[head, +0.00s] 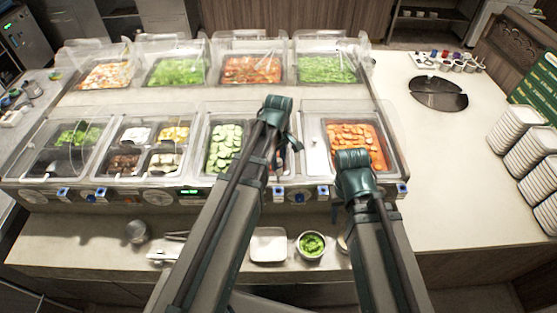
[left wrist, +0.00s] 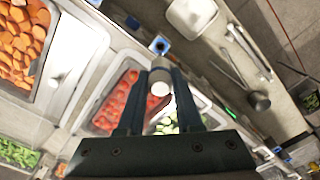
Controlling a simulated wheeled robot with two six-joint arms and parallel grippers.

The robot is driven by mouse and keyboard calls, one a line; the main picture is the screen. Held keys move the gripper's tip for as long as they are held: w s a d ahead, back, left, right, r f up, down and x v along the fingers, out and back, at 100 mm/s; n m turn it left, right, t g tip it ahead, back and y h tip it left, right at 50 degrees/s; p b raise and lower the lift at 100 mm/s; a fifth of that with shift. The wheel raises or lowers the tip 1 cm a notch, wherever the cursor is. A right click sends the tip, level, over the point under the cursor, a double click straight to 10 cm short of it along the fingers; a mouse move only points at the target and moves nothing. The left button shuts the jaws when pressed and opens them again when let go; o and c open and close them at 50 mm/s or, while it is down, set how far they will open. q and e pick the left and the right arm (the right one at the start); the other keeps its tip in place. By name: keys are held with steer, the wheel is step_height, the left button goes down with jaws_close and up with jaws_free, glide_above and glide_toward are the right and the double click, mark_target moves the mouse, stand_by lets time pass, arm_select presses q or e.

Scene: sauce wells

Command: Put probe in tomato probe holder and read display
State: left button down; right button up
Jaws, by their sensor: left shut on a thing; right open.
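My left gripper (head: 277,108) is over the front row of wells. In the left wrist view its fingers (left wrist: 160,98) are shut on a pale grey cylinder, seemingly the probe (left wrist: 161,76), with its white end towards the camera. Its far end and any tip are hard to make out. The tomato well (left wrist: 118,92) lies below it, mostly hidden by my left arm in the head view. A blue holder (left wrist: 159,45) shows on the counter front near this well. A green lit display (head: 188,191) is on the front panel. My right gripper (head: 354,164) is in front of the carrot well (head: 370,135).
The cucumber well (head: 222,149) is left of the tomatoes. Clear lids stand over the wells. A white tray (head: 268,244) and a bowl of green food (head: 312,245) stand on the front ledge. The right counter (head: 430,150) has free room.

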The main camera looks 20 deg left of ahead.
arm_select(q)
steer(key=shift+f+b, duration=1.85)
steer(key=shift+f, duration=0.3)
steer(key=shift+f+b, duration=2.85)
steer(key=shift+f, duration=0.05)
stand_by(3.0)
